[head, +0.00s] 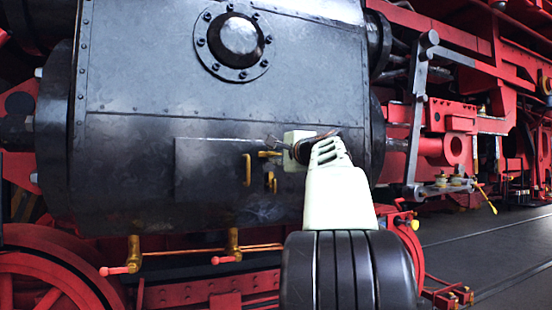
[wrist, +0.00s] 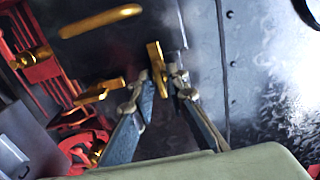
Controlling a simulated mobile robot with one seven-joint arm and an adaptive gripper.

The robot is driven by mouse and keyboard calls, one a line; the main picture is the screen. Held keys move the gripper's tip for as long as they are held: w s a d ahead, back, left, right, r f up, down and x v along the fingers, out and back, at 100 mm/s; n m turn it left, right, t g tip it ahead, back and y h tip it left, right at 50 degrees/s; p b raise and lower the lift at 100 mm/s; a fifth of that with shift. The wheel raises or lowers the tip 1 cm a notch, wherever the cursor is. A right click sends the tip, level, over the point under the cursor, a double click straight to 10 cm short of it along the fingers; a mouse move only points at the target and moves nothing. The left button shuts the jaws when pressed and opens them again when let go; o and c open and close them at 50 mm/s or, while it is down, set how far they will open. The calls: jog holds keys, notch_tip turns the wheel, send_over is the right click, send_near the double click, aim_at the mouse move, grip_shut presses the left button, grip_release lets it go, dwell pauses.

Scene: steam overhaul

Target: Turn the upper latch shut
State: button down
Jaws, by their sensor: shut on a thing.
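The upper latch (head: 268,154) is a small brass bar on the dark cylinder casing. It lies roughly level in the head view, crosswise to the upright brass handle (head: 247,170). The lower latch (head: 271,182) stands roughly upright beneath it. My gripper (head: 280,146) reaches in from the right at the upper latch; its fingertips are small and partly unclear there. In the wrist view, the upper latch (wrist: 157,62) sits between the two fingertips of my gripper (wrist: 160,80), which is shut on it. The lower latch (wrist: 98,92) and handle (wrist: 100,20) lie to the left.
A round bolted cover (head: 235,46) is above on the casing. Brass drain cocks with red tips (head: 134,254) hang below. Red rods and levers (head: 450,145) stand to the right. The casing face around the latches is flat, with a riveted seam (wrist: 226,70).

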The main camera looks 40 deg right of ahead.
dwell(0.4)
jog(key=c, duration=2.1)
grip_release()
jog(key=shift+s, duration=0.15)
jog(key=v, duration=1.1)
jog(key=shift+s+a, duration=0.2)
jog(key=shift+s, duration=0.2)
